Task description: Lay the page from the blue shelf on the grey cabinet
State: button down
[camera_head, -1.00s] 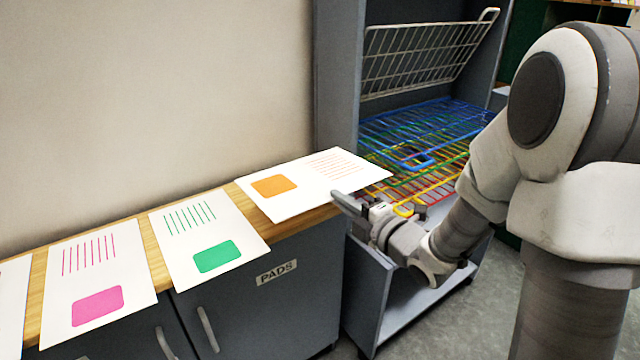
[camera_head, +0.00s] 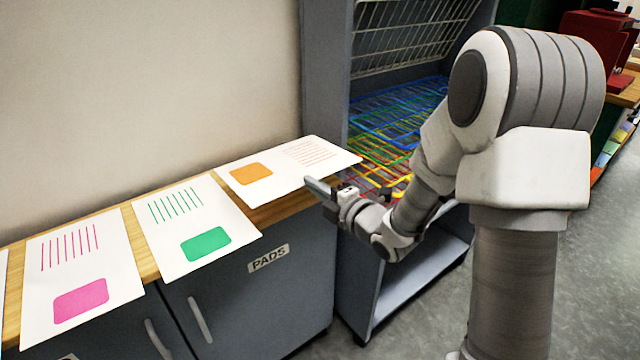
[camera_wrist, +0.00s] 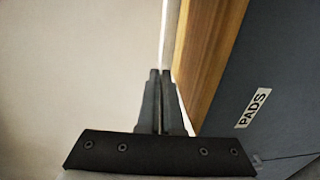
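A white page with an orange patch and red lines (camera_head: 285,177) is over the right end of the grey cabinet's wooden top, right of the page with a green patch. My gripper (camera_head: 318,190) is shut on its front edge. In the wrist view my fingers (camera_wrist: 165,75) are together on the thin white page (camera_wrist: 164,40), seen edge-on close beside the wooden top (camera_wrist: 205,60). I cannot tell whether the page touches the top. The grey cabinet (camera_head: 290,290) carries a "PADS" label. The blue shelf (camera_head: 400,112) is the upper wire shelf in the rack and looks empty.
Pages with a green patch (camera_head: 192,222) and a pink patch (camera_head: 85,275) lie on the top to the left. The grey rack (camera_head: 322,90) stands close to the cabinet's right side. The wall is behind.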

aim_at(305, 200)
jog(key=w+f+b, duration=0.1)
jog(key=f+b, duration=0.1)
jog(key=w+a+f+b, duration=0.1)
jog(key=f+b, duration=0.1)
jog(key=w+a+f+b, duration=0.1)
jog(key=f+b, duration=0.1)
dwell(0.5)
jog(key=c, duration=1)
grip_release()
jog(key=shift+o, duration=0.2)
jog(key=o, duration=0.4)
jog(key=shift+o, duration=0.2)
jog(key=shift+f, duration=0.1)
